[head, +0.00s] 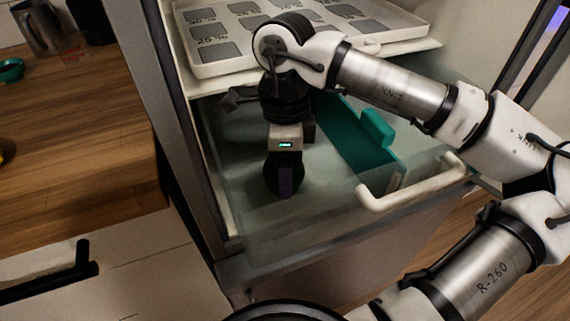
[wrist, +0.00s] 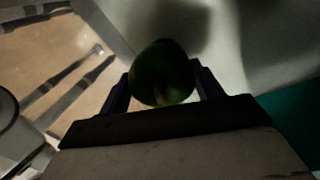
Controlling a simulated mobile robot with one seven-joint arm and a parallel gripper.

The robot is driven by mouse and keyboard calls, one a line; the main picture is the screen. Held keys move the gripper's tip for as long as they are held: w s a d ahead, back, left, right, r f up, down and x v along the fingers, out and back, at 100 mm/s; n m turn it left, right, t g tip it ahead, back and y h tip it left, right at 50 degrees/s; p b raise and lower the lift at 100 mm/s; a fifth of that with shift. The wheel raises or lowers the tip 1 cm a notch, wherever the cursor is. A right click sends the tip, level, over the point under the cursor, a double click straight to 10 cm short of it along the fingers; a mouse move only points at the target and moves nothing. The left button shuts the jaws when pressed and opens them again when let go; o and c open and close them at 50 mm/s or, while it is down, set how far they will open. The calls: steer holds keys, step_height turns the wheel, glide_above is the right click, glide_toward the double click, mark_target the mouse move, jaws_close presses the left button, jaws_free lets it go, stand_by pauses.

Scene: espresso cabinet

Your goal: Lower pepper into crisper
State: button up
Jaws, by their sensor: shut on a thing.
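My gripper (head: 286,180) points down inside the open crisper drawer (head: 240,222), seen in the head view through its clear front. In the wrist view my gripper (wrist: 163,85) is shut on a dark green pepper (wrist: 161,72), held between the two fingers. The pepper is hidden behind my gripper in the head view. I cannot tell whether it touches the drawer floor.
A teal divider (head: 355,140) stands in the drawer to the right of my gripper. A white handle (head: 415,187) is on the drawer front. A white tray (head: 225,40) with grey labelled squares lies above. A wooden counter (head: 80,120) is at left.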

steer(key=shift+f+b, duration=0.35)
steer(key=shift+f, duration=0.1)
steer(key=o, duration=1.1)
steer(key=shift+r, duration=0.15)
